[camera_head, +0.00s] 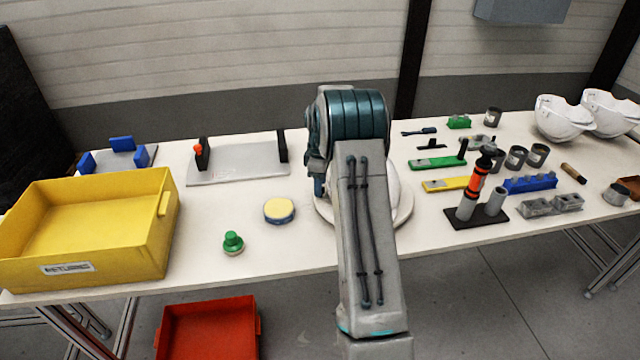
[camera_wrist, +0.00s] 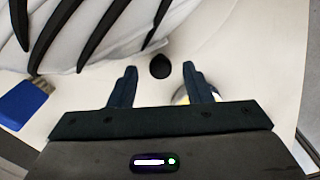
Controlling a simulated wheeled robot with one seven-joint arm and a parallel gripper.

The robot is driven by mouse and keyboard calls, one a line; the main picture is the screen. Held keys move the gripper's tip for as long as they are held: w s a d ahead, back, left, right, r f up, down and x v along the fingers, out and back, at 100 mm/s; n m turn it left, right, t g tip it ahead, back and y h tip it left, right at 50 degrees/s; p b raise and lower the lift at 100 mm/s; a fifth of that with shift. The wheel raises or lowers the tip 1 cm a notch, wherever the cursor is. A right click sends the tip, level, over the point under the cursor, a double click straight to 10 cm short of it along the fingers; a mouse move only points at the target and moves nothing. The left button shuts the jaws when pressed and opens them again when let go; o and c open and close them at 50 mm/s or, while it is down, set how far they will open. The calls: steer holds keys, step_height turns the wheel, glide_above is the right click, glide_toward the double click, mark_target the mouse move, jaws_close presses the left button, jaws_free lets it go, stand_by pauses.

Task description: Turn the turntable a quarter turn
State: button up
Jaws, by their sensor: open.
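The turntable (camera_head: 404,208) is a pale round disc on the table in the head view, mostly hidden behind my arm. A white shell (camera_head: 392,185) on it shows only at its right edge. In the wrist view a white shell with dark slots (camera_wrist: 80,45) fills the upper left. A dark rounded knob (camera_wrist: 160,66) stands on a pale surface just beyond and between my fingertips. My gripper (camera_wrist: 158,73) is open, its two fingers apart on either side of the knob's line, with nothing held. I cannot tell whether they touch the knob. The head view hides my gripper behind the arm.
Left of the turntable are a yellow-topped round pad (camera_head: 279,209), a green knob (camera_head: 233,242) and a yellow bin (camera_head: 160,235). To the right are a black stand with an orange-banded tool (camera_head: 476,185), several cups and blocks, and white helmet shells (camera_head: 562,118).

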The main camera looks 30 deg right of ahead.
steer(key=shift+f, duration=0.5)
jaws_close()
steer(key=shift+s+a, duration=0.1)
